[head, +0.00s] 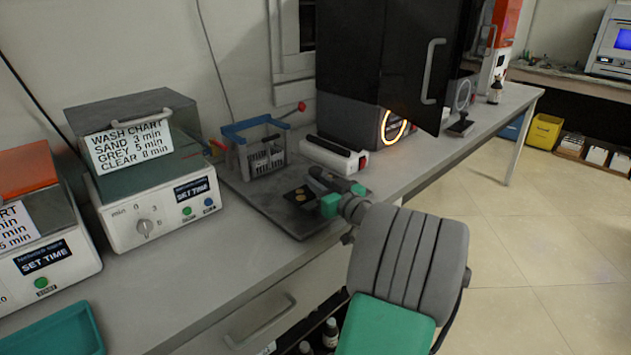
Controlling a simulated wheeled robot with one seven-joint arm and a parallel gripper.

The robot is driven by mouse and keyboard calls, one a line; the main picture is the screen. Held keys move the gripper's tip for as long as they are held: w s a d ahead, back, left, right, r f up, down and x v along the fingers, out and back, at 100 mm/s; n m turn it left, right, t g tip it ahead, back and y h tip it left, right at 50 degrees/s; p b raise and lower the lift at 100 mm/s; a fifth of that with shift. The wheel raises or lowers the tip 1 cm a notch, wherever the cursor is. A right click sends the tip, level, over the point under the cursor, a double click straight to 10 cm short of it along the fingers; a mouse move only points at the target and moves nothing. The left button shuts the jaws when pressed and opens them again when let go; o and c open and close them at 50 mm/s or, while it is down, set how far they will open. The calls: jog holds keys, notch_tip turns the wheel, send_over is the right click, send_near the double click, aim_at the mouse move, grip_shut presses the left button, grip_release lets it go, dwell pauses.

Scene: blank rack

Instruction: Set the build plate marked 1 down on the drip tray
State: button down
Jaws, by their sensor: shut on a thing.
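My gripper (320,186), with green and dark grey parts, is over the right part of the drip tray (268,212), a flat dark grey tray on the bench. The plate is roughly level, over the tray's front right area. I cannot tell whether it touches the tray or hangs just above it. No number can be read on it. My wrist and fingers hide the plate's right edge and the tray's right corner.
A wash machine (150,185) stands left of the tray. A dark cabinet with an open door (418,65) stands at the back right.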

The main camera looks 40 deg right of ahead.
jog(key=shift+f+b, duration=0.4)
jog(key=c, duration=1.2)
grip_release()
jog(key=shift+s, duration=0.1)
